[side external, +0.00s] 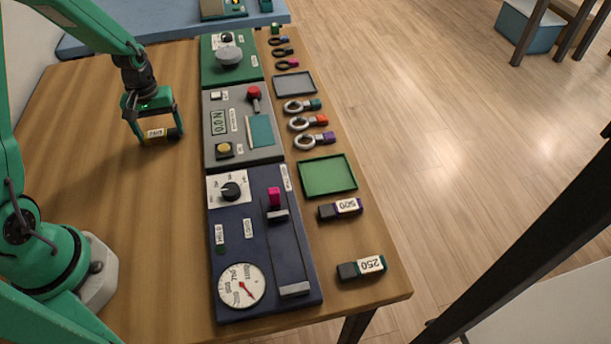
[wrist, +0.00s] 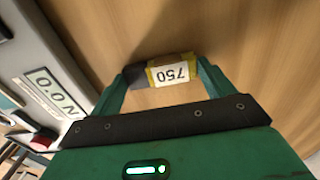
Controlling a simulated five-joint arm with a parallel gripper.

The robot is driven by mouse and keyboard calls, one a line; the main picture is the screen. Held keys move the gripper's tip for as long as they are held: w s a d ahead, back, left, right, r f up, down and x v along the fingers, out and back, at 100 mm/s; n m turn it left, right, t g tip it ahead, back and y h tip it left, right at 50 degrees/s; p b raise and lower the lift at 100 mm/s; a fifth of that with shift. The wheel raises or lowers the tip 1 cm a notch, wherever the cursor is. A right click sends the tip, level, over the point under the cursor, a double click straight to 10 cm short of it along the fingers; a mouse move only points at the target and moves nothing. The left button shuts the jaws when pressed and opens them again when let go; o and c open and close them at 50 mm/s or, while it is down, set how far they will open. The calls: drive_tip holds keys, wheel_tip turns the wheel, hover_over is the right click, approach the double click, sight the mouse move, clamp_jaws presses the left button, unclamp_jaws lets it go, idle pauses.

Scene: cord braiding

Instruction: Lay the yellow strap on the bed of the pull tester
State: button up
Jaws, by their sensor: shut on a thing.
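The yellow strap (side external: 157,134) is a small dark-ended block with a yellow band and a white label. In the wrist view the strap (wrist: 171,72) reads 750, upside down. My gripper (side external: 155,137) is shut on it, one finger at each end, at or just above the bare wood left of the panels; I cannot tell if it touches the table. The grey unit (side external: 219,162), with an N 0.0 display, looks like the pull tester. It has a flat teal pad (side external: 260,131), likely its bed, empty, right of the gripper. Part of this unit (wrist: 42,50) shows at left in the wrist view.
A green panel (side external: 213,69) stands behind the grey unit, and a navy panel (side external: 256,240) with dial and slider stands in front. A red-knobbed lever (side external: 254,93) rises beside the pad. Trays, ringed parts and two other labelled blocks line the right edge. The left table is clear.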

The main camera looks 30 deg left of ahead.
sight(160, 132)
drive_tip(key=shift+r, duration=0.1)
drive_tip(key=shift+r, duration=0.8)
wheel_tip(160, 132, up, 2)
drive_tip(key=shift+r, duration=0.15)
drive_tip(key=s+d+r, duration=0.2)
drive_tip(key=d+r, duration=0.5)
drive_tip(key=d, duration=0.4)
drive_tip(key=shift+d, duration=0.25)
drive_tip(key=shift+s, duration=0.1)
drive_tip(key=w+d+r+m, duration=0.2)
drive_tip(key=w+r+m, duration=0.4)
drive_tip(key=m, duration=0.3)
drive_tip(key=shift+w+r, duration=0.25)
drive_tip(key=shift+r, duration=0.45)
